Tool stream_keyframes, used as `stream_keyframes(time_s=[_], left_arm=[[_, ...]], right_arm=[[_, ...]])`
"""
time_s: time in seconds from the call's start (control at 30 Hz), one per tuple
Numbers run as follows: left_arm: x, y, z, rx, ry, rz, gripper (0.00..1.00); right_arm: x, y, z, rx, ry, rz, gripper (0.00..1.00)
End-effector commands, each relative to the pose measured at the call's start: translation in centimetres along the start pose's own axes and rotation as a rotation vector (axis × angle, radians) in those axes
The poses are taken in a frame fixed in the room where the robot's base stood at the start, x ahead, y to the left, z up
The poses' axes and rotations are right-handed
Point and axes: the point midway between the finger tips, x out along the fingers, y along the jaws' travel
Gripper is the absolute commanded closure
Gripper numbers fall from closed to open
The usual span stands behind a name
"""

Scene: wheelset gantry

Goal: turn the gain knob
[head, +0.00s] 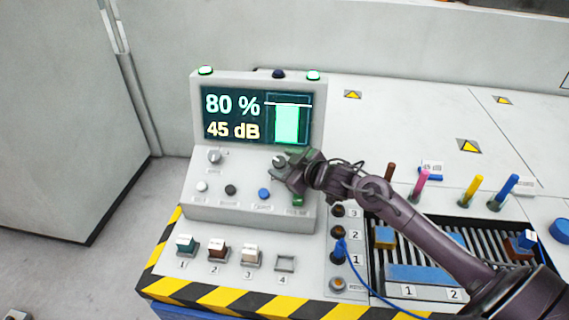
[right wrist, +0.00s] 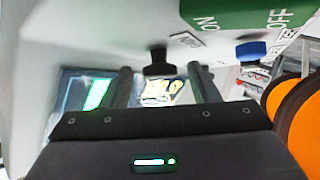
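The grey console (head: 180,207) has two knobs below its screen. One knob (head: 214,157) is at the left; the other, at the right, has a light top (head: 279,159) and is partly hidden by my right gripper (head: 285,165). Their labels are too small to read, so I cannot tell which is gain. In the right wrist view, a dark knob (right wrist: 158,63) stands between the tips of my open right gripper (right wrist: 162,78), with a gap on both sides. My left gripper is not in view.
The screen (head: 232,117) reads 80 % and 45 dB, with a green bar below a white line. A blue button (head: 264,193) and a green ON/OFF part (right wrist: 240,15) are close to the right gripper. Coloured blocks (head: 187,244) stand in front.

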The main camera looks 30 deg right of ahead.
Motion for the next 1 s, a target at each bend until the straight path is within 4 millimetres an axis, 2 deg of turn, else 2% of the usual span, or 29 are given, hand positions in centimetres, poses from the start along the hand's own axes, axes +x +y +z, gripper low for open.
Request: stream_keyframes(time_s=[0.03,0.33,0.73,1.0], left_arm=[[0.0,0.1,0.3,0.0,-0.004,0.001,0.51],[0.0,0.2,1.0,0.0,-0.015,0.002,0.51],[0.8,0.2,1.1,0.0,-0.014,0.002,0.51],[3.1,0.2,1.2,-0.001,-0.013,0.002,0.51]], right_arm=[[0.0,0.0,0.0,0.0,0.0,0.0,0.5],[0.0,0.0,0.0,0.0,0.0,0.0,0.88],[0.1,-0.4,0.2,0.058,0.001,0.074,0.89],[0.2,-0.9,0.3,0.178,0.003,0.237,0.89]])
